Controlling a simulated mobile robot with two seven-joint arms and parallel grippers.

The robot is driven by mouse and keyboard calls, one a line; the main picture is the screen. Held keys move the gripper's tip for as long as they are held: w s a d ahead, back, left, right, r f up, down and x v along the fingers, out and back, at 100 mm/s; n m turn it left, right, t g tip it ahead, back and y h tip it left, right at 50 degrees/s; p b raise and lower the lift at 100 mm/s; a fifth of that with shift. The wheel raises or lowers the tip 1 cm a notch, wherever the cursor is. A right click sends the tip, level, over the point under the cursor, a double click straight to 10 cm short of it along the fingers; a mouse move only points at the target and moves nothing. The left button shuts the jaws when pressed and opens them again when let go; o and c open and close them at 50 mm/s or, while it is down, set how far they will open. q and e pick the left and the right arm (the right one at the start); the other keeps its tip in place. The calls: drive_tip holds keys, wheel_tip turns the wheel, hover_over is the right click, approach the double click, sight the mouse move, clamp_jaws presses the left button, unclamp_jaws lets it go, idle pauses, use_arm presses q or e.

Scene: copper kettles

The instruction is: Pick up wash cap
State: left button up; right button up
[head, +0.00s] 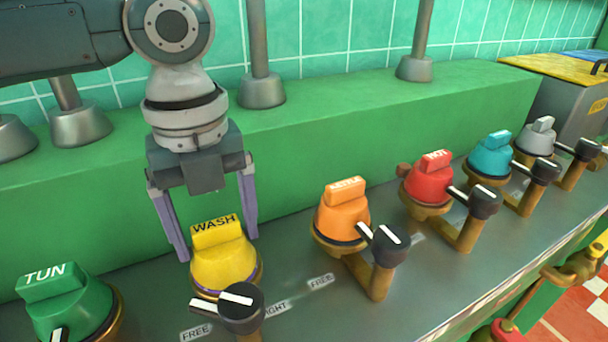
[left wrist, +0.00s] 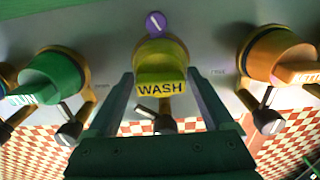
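The yellow wash cap (head: 222,262), with a raised grip lettered WASH, sits on its brass base on the grey counter, second from the left in the head view. My left gripper (head: 214,252) points down over it from behind, its purple-grey fingers spread on either side of the cap's grip. In the left wrist view the wash cap (left wrist: 160,68) is between the finger ends, with a gap on each side. A black-knobbed lever (head: 240,307) stands in front of the cap. My right gripper is in neither view.
A green TUN cap (head: 62,300) stands to the left. Orange (head: 342,210), red (head: 430,180), teal (head: 489,156) and grey (head: 536,137) caps run to the right, each with a lever. Behind them is a green ledge (head: 330,130) with metal posts.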

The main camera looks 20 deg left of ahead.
sight(215, 223)
use_arm(q)
drive_tip(key=c, duration=0.8)
drive_tip(key=shift+r, duration=0.1)
wheel_tip(215, 223, up, 20)
drive_tip(key=p, duration=0.3)
drive_tip(key=shift+p, duration=0.3)
